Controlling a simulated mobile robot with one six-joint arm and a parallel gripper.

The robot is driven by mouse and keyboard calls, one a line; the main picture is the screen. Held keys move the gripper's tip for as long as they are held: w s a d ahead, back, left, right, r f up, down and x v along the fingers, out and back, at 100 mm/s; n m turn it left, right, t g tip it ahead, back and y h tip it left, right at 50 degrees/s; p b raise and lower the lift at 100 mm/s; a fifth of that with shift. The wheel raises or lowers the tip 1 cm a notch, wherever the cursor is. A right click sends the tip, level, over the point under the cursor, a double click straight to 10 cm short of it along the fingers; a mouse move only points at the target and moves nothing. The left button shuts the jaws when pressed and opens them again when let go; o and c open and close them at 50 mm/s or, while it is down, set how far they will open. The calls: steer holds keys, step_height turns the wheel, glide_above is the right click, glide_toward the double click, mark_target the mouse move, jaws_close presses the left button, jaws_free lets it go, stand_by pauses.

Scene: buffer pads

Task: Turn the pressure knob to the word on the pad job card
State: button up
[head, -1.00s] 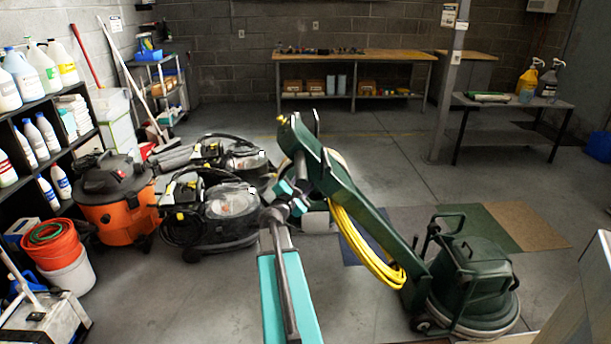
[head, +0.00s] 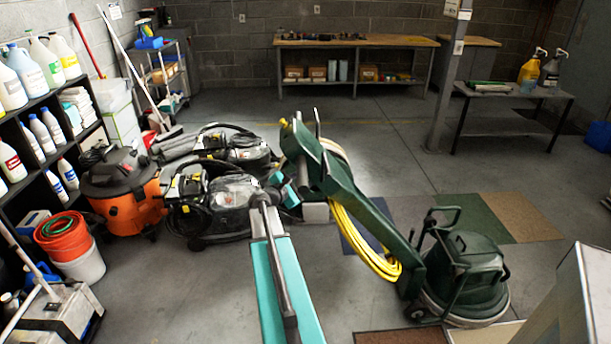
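My arm, teal and grey, rises from the bottom centre of the head view. Its far end (head: 283,187) is beside the handle post of a green floor buffer (head: 465,262). The fingers cannot be made out there, so I cannot tell whether my gripper is open or shut. I cannot pick out a pressure knob.
Black vacuums (head: 212,205) and an orange vacuum (head: 123,190) stand left of my arm. A bottle shelf (head: 42,170) lines the left wall. A pale cabinet (head: 580,290) is close at lower right. Carpet squares (head: 530,217) lie behind the buffer. The back floor is open.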

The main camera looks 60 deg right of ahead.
steer(key=shift+w+r+g+y+p, duration=0.1)
steer(key=shift+w+g+y+p, duration=0.3)
steer(key=shift+p, duration=1.05)
steer(key=shift+s+g+y+p, duration=0.25)
steer(key=shift+g+y+p, duration=0.05)
steer(key=shift+g, duration=0.3)
steer(key=o, duration=1.1)
steer(key=shift+f, duration=0.2)
steer(key=shift+r, duration=0.1)
steer(key=b+v, duration=0.2)
steer(key=v, duration=1.1)
steer(key=shift+a+r, duration=0.1)
steer(key=shift+a, duration=0.25)
